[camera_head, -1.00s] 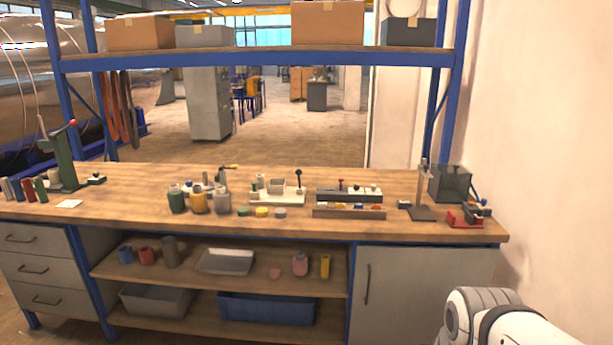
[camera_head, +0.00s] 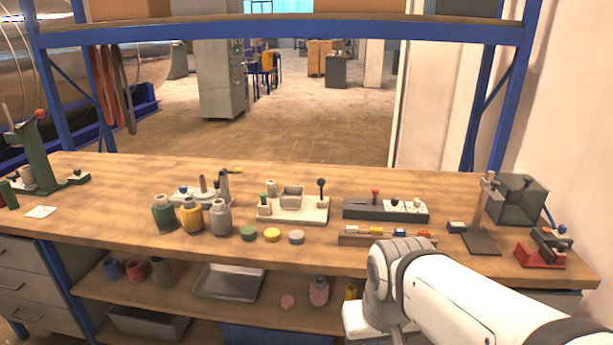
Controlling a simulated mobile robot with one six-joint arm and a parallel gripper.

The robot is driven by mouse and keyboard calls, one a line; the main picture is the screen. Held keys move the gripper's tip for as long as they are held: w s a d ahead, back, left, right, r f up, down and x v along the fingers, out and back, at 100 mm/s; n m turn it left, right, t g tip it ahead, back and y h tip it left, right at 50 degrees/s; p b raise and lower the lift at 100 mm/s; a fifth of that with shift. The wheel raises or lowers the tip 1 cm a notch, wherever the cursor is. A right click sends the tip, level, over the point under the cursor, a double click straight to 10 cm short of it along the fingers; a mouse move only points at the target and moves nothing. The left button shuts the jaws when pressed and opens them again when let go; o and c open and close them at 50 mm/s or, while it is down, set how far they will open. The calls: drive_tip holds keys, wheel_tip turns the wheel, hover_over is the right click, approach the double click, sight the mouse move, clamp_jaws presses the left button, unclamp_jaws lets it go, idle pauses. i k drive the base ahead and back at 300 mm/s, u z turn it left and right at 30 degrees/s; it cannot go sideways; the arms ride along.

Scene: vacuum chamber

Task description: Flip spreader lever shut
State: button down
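The only lever with a long stem and dark ball knob (camera_head: 321,187) stands about upright at the right end of a cream base plate (camera_head: 300,215) on the bench. The frame does not show for certain that this is the spreader lever. A small square open box (camera_head: 291,197) and a green-topped post sit on the same plate. My white arm reaches in from the lower right, its wrist in front of the bench's front edge, below and right of the plate. My gripper's fingers are not visible. Nothing of my arm touches the lever.
Green, yellow and grey bottles (camera_head: 191,215) stand left of the plate, with several round lids (camera_head: 272,235) in front. A dark panel (camera_head: 385,209) with a red knob is to the right. A shallow rack (camera_head: 388,240) lies in front of it. A stand (camera_head: 482,240) is further right.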

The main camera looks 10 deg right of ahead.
sight(321, 181)
drive_tip(key=z, duration=0.25)
drive_tip(key=i, duration=0.7)
drive_tip(key=z, duration=0.6)
drive_tip(key=k, duration=0.95)
drive_tip(key=z, duration=0.15)
drive_tip(key=i, duration=0.95)
drive_tip(key=u, duration=0.1)
